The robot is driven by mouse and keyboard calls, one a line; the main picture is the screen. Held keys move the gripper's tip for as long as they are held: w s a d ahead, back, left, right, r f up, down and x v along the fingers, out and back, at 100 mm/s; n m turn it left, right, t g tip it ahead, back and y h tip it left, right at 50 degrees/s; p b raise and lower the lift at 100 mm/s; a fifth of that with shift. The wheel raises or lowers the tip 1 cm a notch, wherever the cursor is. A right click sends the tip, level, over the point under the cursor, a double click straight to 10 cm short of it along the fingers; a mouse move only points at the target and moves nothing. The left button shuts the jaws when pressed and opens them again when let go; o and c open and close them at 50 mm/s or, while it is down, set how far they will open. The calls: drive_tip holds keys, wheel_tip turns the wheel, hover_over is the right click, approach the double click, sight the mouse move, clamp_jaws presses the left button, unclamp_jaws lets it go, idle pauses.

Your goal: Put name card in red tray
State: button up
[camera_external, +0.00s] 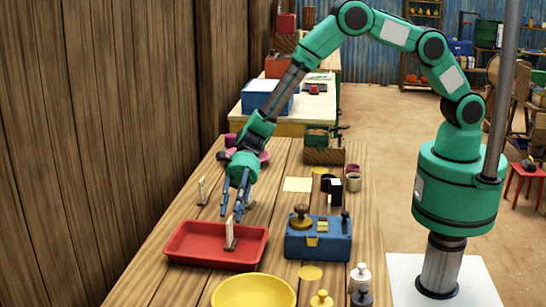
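A red tray (196,256) lies on the wooden table, left of a blue box. A small pale upright card on a wooden base, seemingly a name card (230,233), stands in the right part of the tray. Another similar upright card (202,190) stands on the table behind the tray, near the left edge. My gripper (231,213) points down just above the card in the tray. Its blue fingers look apart with nothing visible between them. Whether a fingertip touches the card's top cannot be told. Any writing on the cards is too small to read.
A blue box (318,243) with a brass knob stands right of the tray. A yellow bowl (254,291) and several weights (360,277) are at the front. Small cups and a wooden crate (324,155) stand farther back. A flat pale sheet (298,184) lies mid-table.

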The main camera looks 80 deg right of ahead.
drive_tip(key=p+v, duration=0.1)
drive_tip(key=v, duration=0.6)
drive_tip(key=shift+d, duration=0.1)
idle(0.7)
drive_tip(key=s+d+r+n+h, duration=0.25)
drive_tip(key=s+d+r, duration=0.25)
drive_tip(key=r, duration=0.3)
drive_tip(key=s+d+r+n+h, duration=0.1)
drive_tip(key=s+d+r+n, duration=0.3)
drive_tip(key=s+r, duration=0.3)
drive_tip(key=s+d+r+n+h, duration=0.25)
drive_tip(key=s+d+r, duration=0.2)
drive_tip(key=r, duration=0.35)
drive_tip(key=s+d+r+n+t+h, duration=0.2)
drive_tip(key=s+d+r+n+h, duration=0.1)
drive_tip(key=s+d, duration=0.9)
drive_tip(key=s+d+r+n+t+h, duration=0.3)
drive_tip(key=s+d+r+n, duration=0.3)
drive_tip(key=s+d, duration=0.6)
drive_tip(key=s+r+h, duration=0.1)
drive_tip(key=s, duration=0.2)
drive_tip(key=shift+s+d+t, duration=0.15)
drive_tip(key=shift+d+t, duration=0.1)
drive_tip(key=shift+t, duration=0.05)
